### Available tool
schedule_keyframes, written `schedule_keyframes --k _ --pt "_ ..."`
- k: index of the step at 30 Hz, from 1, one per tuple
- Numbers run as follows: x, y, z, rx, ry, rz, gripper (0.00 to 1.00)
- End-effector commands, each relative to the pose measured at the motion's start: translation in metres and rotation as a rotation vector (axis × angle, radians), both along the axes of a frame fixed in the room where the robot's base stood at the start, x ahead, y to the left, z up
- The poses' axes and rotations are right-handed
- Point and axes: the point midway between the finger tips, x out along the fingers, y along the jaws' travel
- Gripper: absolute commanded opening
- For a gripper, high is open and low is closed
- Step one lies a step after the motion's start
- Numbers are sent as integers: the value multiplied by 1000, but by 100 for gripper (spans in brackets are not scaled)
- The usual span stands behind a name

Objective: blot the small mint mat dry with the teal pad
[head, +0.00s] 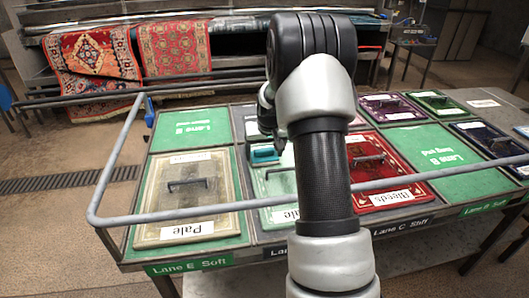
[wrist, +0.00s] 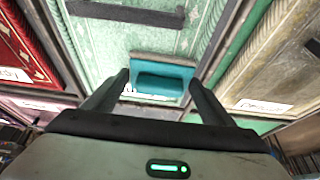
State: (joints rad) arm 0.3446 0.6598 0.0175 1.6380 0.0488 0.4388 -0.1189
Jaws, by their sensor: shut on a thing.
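The small mint mat (head: 277,187) lies on the table in the middle lane, partly hidden by my arm. It has a dark handle and a white label, and it fills the middle of the wrist view (wrist: 112,42). The teal pad (head: 264,154) is over the far part of the mat in the head view. My gripper (wrist: 160,86) is shut on the teal pad (wrist: 160,82), which sits between the two fingertips with a grey strip along one edge. I cannot tell whether the pad touches the mat.
A beige mat (head: 186,199) labelled Pale lies to the left and a red mat (head: 385,165) to the right, both with raised handles. A grey rail (head: 115,168) runs around the table's left side. Bare green lane surface (head: 190,135) shows behind the beige mat. Patterned rugs hang behind.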

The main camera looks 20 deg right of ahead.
Motion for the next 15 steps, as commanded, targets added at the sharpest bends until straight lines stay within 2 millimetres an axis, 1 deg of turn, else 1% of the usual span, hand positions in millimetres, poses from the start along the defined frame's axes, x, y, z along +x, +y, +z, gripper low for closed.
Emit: schedule_keyframes --k 1,9,11,15 --pt "-2 1 -3 2 8 1 49" --pt "-2 1 -2 2 9 1 49" --pt "-2 1 1 2 9 1 49" --pt "-2 0 17 1 6 1 49"
